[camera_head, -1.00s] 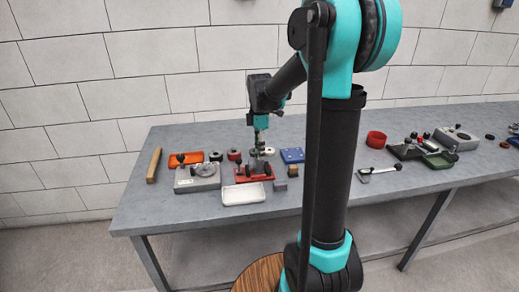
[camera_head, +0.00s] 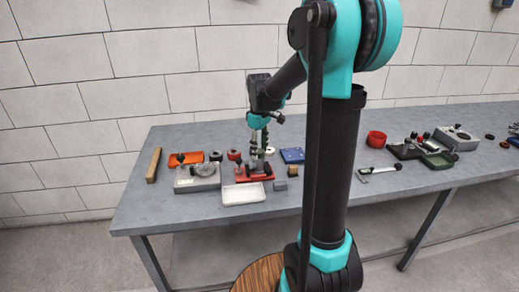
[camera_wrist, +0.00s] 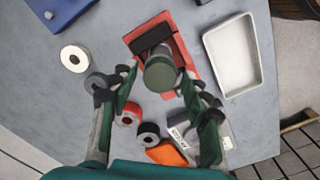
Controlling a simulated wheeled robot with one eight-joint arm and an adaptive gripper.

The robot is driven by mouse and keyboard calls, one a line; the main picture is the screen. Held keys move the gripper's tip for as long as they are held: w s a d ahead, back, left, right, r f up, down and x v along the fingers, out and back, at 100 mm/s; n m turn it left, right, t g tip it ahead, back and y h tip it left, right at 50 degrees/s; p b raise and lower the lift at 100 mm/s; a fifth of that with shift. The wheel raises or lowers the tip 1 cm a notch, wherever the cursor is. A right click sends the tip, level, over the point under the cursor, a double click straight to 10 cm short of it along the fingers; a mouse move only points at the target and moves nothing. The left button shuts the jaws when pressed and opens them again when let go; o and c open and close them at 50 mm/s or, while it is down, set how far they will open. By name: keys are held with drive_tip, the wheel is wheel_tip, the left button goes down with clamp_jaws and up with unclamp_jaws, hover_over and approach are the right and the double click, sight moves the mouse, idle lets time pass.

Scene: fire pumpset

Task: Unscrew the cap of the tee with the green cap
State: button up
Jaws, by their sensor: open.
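The tee's dark green round cap (camera_wrist: 160,74) shows from above in the wrist view, over the red fixture (camera_wrist: 184,62). My gripper (camera_wrist: 157,84) is open, with one finger on each side of the cap. Gaps seem to show beside the cap, but I cannot tell how far down the fingers reach. In the head view my gripper (camera_head: 258,147) points down above the red fixture (camera_head: 246,174), and the fingers partly cover the tee.
A white tray (camera_head: 243,194) lies in front of the fixture. A grey fixture (camera_head: 197,179) and an orange tray (camera_head: 185,158) stand to the left, a blue plate (camera_head: 292,155) to the right. Red and black rings lie close behind.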

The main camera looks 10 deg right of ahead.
drive_tip(key=m, duration=1)
drive_tip(key=shift+m, duration=0.4)
drive_tip(key=m, duration=0.3)
drive_tip(key=shift+m, duration=0.4)
clamp_jaws()
drive_tip(key=n, duration=0.4)
drive_tip(key=shift+n, duration=0.3)
